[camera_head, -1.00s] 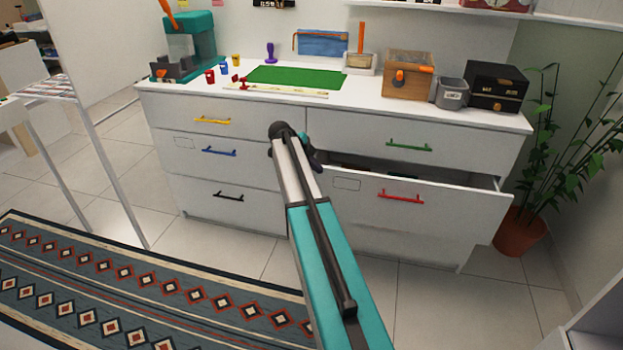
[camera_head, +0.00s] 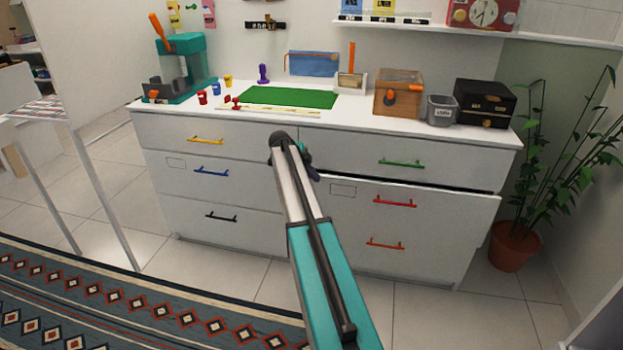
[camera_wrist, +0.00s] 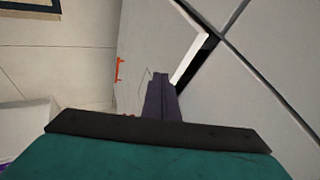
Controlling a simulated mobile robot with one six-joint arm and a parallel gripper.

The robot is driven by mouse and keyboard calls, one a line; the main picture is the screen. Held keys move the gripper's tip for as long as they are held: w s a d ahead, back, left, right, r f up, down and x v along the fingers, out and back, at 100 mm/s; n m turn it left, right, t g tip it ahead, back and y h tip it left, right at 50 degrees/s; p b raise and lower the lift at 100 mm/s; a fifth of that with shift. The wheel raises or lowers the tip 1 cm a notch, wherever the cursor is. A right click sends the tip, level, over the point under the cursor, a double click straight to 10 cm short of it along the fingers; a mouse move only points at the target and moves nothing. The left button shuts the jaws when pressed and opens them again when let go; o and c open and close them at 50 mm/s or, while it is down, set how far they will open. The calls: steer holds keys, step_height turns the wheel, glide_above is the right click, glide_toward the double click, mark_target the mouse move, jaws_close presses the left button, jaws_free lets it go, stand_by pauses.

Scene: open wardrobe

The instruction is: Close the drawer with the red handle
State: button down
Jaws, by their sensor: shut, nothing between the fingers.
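The drawer with the red handle (camera_head: 430,210) is the middle one in the right column of the white dresser. Its front stands a little out from the dresser, with a narrow dark gap along its top. In the head view my arm hides most of the gripper.
Drawers with green (camera_head: 400,163), orange (camera_head: 385,243), yellow (camera_head: 205,140), blue (camera_head: 211,172) and black (camera_head: 221,217) handles look shut. A potted plant (camera_head: 515,245) stands right of the dresser. A patterned rug (camera_head: 140,300) lies at the front left. Tiled floor before the dresser is clear.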

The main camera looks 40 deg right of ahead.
steer(key=shift+s+a, duration=0.1)
steer(key=shift+a, duration=0.05)
steer(key=s+a+r, duration=0.2)
steer(key=a+r, duration=0.6)
steer(key=shift+s+a, duration=0.35)
steer(key=shift+a, duration=0.05)
stand_by(0.5)
